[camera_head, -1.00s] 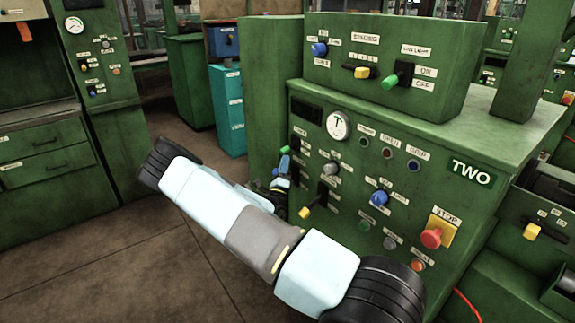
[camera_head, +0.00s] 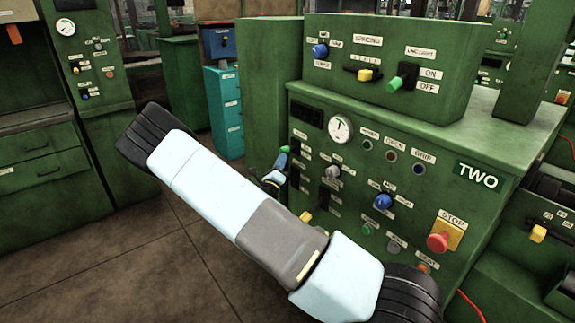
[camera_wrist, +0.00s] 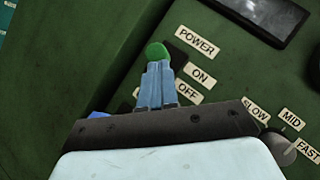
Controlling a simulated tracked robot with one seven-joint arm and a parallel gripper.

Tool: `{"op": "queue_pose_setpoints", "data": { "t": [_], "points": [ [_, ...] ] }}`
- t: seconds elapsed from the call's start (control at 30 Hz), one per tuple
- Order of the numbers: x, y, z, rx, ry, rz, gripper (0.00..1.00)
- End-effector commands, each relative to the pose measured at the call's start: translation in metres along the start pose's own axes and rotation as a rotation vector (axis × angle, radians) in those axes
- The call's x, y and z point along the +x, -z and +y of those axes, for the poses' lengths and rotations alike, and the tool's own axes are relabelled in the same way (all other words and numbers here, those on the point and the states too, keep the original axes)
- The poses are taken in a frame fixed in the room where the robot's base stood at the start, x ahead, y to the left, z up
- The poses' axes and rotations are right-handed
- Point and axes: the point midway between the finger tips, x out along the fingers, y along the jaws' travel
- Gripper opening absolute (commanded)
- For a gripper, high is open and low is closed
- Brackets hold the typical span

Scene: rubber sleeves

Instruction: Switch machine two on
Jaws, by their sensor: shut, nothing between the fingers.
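Machine two is the green cabinet with the TWO sign (camera_head: 478,176) at right in the head view. In the wrist view a round green knob (camera_wrist: 157,49) stands beside the POWER label (camera_wrist: 197,41), with the ON label (camera_wrist: 201,77) and OFF label (camera_wrist: 189,93) below. It also shows as a small green tip (camera_head: 285,149) at the panel's left edge. My gripper (camera_wrist: 158,66) is shut and empty, its blue fingertips right at the knob's lower side. I cannot tell whether they touch. The fingers hide much of the lever, so its position is unclear.
The panel also has a yellow-handled lever (camera_head: 307,216), a blue knob (camera_head: 382,201) and a red STOP button (camera_head: 437,242). A top box carries another green ON/OFF lever (camera_head: 395,84). Open floor (camera_head: 100,260) lies at left. A teal drawer unit (camera_head: 224,110) stands behind.

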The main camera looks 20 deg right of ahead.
Motion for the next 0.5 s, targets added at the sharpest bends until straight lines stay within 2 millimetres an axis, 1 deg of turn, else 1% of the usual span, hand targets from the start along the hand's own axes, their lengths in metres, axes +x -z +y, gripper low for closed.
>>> {"op": "queue_pose_setpoints", "data": {
  "t": [0.1, 0.5],
  "points": [
    [0.002, -0.005, -0.005, 0.038, -0.035, 0.049, 0.00],
    [0.006, -0.011, -0.013, 0.106, -0.104, 0.150, 0.00]
  ]
}}
